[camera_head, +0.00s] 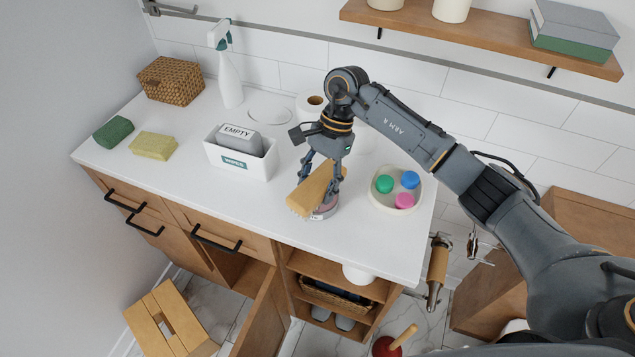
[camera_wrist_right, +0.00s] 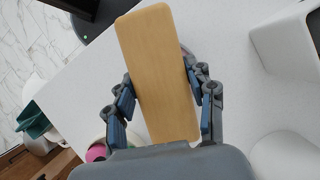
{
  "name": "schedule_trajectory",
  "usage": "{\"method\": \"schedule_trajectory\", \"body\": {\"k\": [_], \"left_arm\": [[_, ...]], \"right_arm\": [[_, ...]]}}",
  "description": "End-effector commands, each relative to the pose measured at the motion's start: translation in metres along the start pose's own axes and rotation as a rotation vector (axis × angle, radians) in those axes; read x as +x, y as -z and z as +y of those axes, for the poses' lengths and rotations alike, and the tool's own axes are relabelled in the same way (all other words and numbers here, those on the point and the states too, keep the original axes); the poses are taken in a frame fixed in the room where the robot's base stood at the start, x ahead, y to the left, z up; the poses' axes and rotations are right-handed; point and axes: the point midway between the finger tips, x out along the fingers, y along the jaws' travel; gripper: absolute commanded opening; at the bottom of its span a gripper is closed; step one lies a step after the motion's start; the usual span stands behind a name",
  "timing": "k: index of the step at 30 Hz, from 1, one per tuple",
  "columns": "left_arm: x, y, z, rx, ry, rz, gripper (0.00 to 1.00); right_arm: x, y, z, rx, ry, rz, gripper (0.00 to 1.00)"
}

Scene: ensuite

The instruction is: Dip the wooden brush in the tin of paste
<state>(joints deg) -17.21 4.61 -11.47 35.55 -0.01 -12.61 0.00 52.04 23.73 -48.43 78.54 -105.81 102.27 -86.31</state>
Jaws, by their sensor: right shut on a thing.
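The wooden brush (camera_head: 312,190) is a pale wooden block, held tilted over the counter. My right gripper (camera_head: 324,180) is shut on it, with one finger on each side. In the right wrist view the brush (camera_wrist_right: 158,60) shows its flat wooden face between the two fingers of the gripper (camera_wrist_right: 167,95); its bristles are hidden. The tin of paste (camera_head: 328,209) is a low round pinkish tin on the counter, directly beneath the brush and partly covered by it. I cannot tell whether brush and tin touch. My left gripper is not in view.
A bowl with green, blue and pink round things (camera_head: 397,203) stands right of the tin. Left are a white bin labelled EMPTY (camera_head: 222,163), a spray bottle (camera_head: 230,85), sponges (camera_head: 153,146) and a wicker box (camera_head: 171,80). The counter's front (camera_head: 222,193) is clear.

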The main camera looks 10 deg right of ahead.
Motion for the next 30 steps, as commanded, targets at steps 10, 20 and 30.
{"method": "schedule_trajectory", "body": {"k": [10,20,30], "left_arm": [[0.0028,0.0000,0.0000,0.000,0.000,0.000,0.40],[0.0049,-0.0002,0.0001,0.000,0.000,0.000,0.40],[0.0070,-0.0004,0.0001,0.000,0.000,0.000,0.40]], "right_arm": [[0.0034,0.0006,0.0013,0.001,-0.005,0.000,0.29],[0.0044,0.0008,0.0016,0.001,-0.007,0.000,0.29],[0.0056,0.0012,0.0022,0.002,-0.009,0.000,0.29]]}}
